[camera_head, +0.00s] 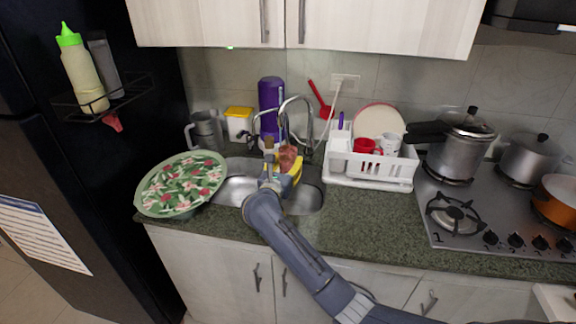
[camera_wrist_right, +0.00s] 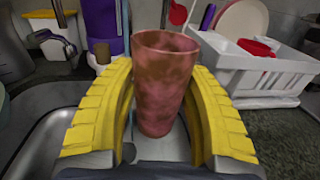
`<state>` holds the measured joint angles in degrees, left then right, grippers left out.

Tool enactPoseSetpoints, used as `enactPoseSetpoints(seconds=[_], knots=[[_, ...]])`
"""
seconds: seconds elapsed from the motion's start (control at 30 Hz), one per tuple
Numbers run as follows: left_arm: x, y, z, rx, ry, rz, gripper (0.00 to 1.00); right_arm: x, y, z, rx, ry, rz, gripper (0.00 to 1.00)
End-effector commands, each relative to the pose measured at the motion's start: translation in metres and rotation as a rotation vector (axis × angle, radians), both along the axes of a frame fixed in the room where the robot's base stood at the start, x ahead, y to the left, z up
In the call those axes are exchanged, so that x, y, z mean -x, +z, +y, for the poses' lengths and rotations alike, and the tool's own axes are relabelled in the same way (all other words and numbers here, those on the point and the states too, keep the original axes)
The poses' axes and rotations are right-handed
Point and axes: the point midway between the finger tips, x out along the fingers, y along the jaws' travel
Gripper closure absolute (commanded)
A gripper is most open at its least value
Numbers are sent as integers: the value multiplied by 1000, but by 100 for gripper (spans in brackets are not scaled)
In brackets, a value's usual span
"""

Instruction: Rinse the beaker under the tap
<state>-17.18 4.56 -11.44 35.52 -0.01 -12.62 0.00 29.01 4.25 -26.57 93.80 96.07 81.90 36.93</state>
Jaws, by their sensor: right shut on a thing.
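The beaker (camera_wrist_right: 164,85) is a reddish-brown, mottled cup, upright in the right wrist view. It also shows small in the head view (camera_head: 288,157), in front of the tap. My right gripper (camera_wrist_right: 160,110) has yellow fingers, one on each side of the beaker, and is shut on it. In the head view my right gripper (camera_head: 287,172) is over the sink (camera_head: 305,200). The curved metal tap (camera_head: 308,118) rises behind the beaker. I cannot tell whether water runs. My left gripper is not in view.
A round floral-patterned cover (camera_head: 181,184) lies left of the sink. A white dish rack (camera_head: 372,167) with a red cup and plate stands right of it. A purple bottle (camera_head: 271,105) stands behind the tap. Pots stand on the stove (camera_head: 480,215) at the far right.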

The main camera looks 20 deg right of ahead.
Motion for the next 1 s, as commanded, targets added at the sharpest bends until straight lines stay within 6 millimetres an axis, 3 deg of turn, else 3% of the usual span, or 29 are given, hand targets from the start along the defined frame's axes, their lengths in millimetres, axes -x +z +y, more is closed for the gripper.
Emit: enactPoseSetpoints(seconds=[1.0], knots=[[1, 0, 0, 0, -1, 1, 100, -79, -16, -23, 0, -1, 0, 82]])
